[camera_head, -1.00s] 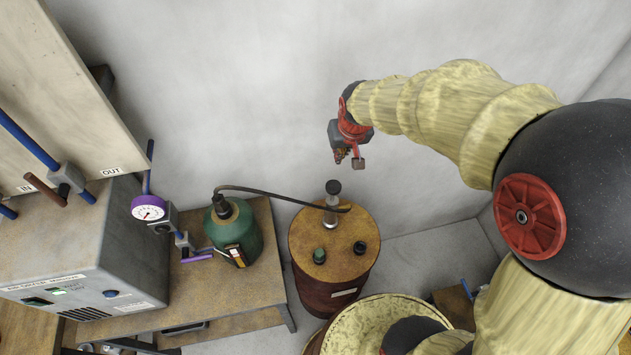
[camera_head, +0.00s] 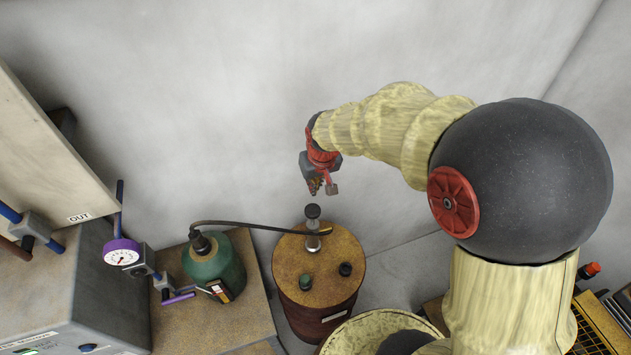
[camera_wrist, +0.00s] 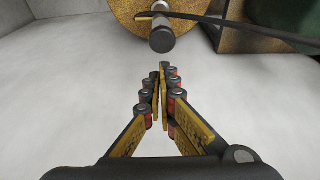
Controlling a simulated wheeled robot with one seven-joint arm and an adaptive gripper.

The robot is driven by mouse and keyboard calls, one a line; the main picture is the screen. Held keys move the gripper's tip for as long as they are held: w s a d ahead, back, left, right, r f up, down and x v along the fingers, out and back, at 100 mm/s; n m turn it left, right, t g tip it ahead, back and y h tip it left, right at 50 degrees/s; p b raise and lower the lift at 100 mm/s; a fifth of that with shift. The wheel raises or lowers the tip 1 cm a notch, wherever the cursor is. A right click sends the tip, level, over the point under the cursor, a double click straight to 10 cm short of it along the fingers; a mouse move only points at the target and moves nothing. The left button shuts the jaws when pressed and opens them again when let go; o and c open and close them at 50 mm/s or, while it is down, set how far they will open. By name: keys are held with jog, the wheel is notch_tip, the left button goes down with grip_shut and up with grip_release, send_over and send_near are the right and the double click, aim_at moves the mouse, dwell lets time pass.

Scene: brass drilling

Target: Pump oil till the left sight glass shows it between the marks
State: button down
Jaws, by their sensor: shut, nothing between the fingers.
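A rusty brown drum (camera_head: 322,268) stands on the floor with a hand pump (camera_head: 313,236) on its lid. The pump has a grey shaft and a black knob (camera_head: 312,211) on top. A dark hose (camera_head: 250,224) runs from the pump to a green vessel (camera_head: 214,262) on the bench. My gripper (camera_head: 321,190) is just above the knob in the head view, fingers shut and empty. In the wrist view my gripper (camera_wrist: 161,72) points at the knob (camera_wrist: 162,41), with a small gap. I cannot make out the left sight glass or its marks.
A dial gauge with a purple rim (camera_head: 121,252) and a purple lever (camera_head: 178,298) are by the bench (camera_head: 258,315). A grey cabinet (camera_head: 95,295) stands at the left. Grey wall lies behind.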

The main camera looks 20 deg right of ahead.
send_over(314, 208)
jog(key=x, duration=0.2)
jog(key=s+x, duration=0.1)
jog(key=x, duration=0.4)
jog(key=shift+s+f, duration=0.15)
jog(key=shift+f, duration=0.75)
notch_tip(314, 208, down, 5)
jog(key=b, duration=0.3)
jog(key=shift+f+b, duration=0.2)
jog(key=shift+b, duration=0.15)
jog(key=shift+s+r, duration=0.1)
jog(key=r+p, duration=0.1)
jog(key=r, duration=0.1)
jog(key=r+p, duration=0.2)
jog(key=r, duration=0.1)
jog(key=shift+w, duration=0.25)
jog(key=v, duration=0.9)
jog(key=shift+s, duration=0.25)
